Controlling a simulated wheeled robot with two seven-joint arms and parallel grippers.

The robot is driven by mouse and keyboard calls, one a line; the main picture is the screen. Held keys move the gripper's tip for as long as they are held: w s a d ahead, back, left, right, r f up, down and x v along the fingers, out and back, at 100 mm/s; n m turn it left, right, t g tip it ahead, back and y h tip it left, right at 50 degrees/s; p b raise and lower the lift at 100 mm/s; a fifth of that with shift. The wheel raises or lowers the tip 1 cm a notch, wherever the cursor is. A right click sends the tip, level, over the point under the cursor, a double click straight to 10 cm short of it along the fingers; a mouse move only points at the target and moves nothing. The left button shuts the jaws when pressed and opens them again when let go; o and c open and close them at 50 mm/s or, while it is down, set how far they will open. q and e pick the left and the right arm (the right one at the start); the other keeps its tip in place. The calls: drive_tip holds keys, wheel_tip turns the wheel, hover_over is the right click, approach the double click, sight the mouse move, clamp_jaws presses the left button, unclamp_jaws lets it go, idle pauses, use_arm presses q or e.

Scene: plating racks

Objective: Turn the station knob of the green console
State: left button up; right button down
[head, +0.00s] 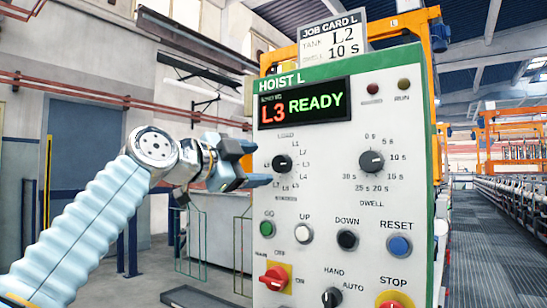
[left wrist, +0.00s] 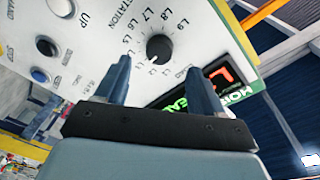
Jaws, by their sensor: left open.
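The green-edged console (head: 340,210), headed HOIST L, stands in the middle of the head view. Its display (head: 303,103) reads L3 READY. The station knob (head: 283,163) is a round black knob on the panel's left, ringed by L labels; it also shows in the left wrist view (left wrist: 160,48). Its exact pointer direction is hard to read. My left gripper (head: 259,165) is open and empty, just left of the knob in the head view. In the left wrist view, its fingertips (left wrist: 158,68) are spread to either side of the knob, apparently short of it. My right gripper is not in view.
A job card (head: 331,40) on top reads TANK L2, DWELL 10 s. The dwell knob (head: 371,161) is to the right. Below are a green GO button (head: 267,229), the white UP button (head: 303,233), more buttons and a red switch (head: 274,278).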

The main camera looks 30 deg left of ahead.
sight(277, 165)
use_arm(q)
drive_tip(key=w, duration=0.2)
drive_tip(key=w+d+p, duration=0.1)
drive_tip(key=w, duration=0.1)
drive_tip(key=shift+w+r+p, duration=0.1)
drive_tip(key=shift+w+p, duration=0.2)
drive_tip(key=shift+w, duration=0.6)
drive_tip(key=c, duration=1.1)
drive_tip(key=shift+o, duration=0.2)
